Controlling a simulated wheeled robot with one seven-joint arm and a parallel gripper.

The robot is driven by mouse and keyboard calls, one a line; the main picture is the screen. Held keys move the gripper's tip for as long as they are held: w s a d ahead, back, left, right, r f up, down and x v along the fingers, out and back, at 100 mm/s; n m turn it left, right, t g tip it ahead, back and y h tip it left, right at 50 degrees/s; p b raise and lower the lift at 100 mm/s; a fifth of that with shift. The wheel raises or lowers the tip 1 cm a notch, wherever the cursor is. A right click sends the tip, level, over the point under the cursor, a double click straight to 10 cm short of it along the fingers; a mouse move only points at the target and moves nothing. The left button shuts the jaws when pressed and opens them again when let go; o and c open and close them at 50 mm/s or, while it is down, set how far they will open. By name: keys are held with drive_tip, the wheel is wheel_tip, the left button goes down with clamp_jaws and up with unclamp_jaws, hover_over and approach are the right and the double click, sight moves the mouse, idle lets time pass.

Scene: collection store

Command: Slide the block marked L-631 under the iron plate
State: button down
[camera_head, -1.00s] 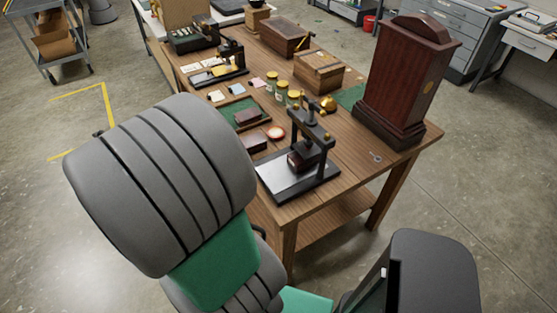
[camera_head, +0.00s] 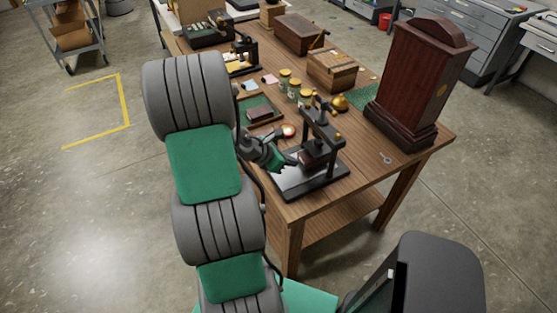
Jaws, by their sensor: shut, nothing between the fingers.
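My gripper (camera_head: 291,161) is shut and empty at the left side of the press, low over the base. I cannot tell if it touches anything. Another dark block (camera_head: 259,112) lies on a green-lined tray (camera_head: 272,103) behind my gripper. My forearm and gripper cover part of the table there.
Jars with yellow lids (camera_head: 294,90), a brass bell-like object (camera_head: 340,103) and a wooden box (camera_head: 333,70) stand farther back. A tall dark wooden case (camera_head: 420,75) stands right of the press.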

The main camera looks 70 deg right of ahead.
sight(304, 158)
drive_tip(key=shift+s+d, duration=0.45)
drive_tip(key=shift+d, duration=0.1)
drive_tip(key=shift+s+d+r+p, duration=0.1)
drive_tip(key=shift+s+d+p, duration=0.5)
drive_tip(key=shift+d, duration=0.1)
drive_tip(key=shift+s+d, duration=0.15)
drive_tip(key=shift+d, duration=0.05)
